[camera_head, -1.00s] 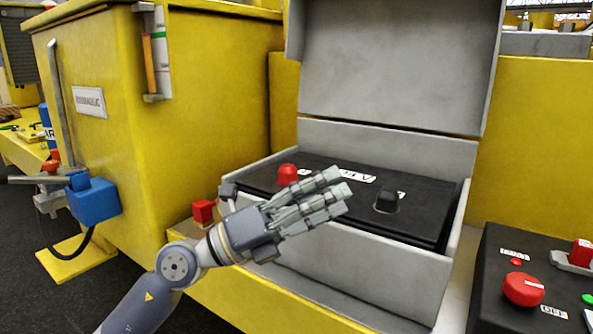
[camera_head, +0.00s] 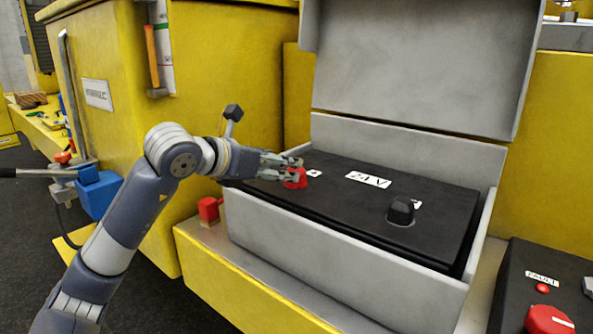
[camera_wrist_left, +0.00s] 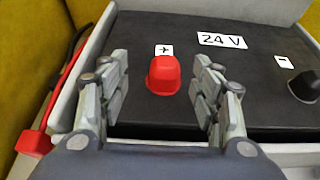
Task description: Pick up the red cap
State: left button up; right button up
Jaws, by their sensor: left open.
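The red cap (camera_head: 296,178) sits on the left part of the black battery top (camera_head: 335,200), inside an open grey box. My left gripper (camera_head: 283,167) is at the cap, its fingers partly in front of it in the head view. In the left wrist view the red cap (camera_wrist_left: 163,75) stands between the spread fingers of my left gripper (camera_wrist_left: 162,95), with a gap on each side. The gripper is open and holds nothing. My right gripper is not in view.
A black cap (camera_head: 401,211) stands on the battery's right part. The grey box wall (camera_head: 340,265) and raised lid (camera_head: 425,65) surround the battery. A red block (camera_head: 208,210) sits outside the box's left side. A control panel (camera_head: 540,290) is at lower right.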

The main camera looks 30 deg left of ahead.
pick_arm(q)
jog(key=shift+w+f, duration=0.15)
jog(key=shift+w, duration=0.25)
jog(key=p+x, duration=0.1)
jog(key=x, duration=0.2)
jog(key=d+p+x, duration=0.1)
jog(key=x, duration=0.1)
jog(key=shift+p, duration=0.35)
jog(key=shift+w, duration=0.15)
jog(key=shift+a+f, duration=0.1)
jog(key=shift+c, duration=1.1)
jog(key=c, duration=0.9)
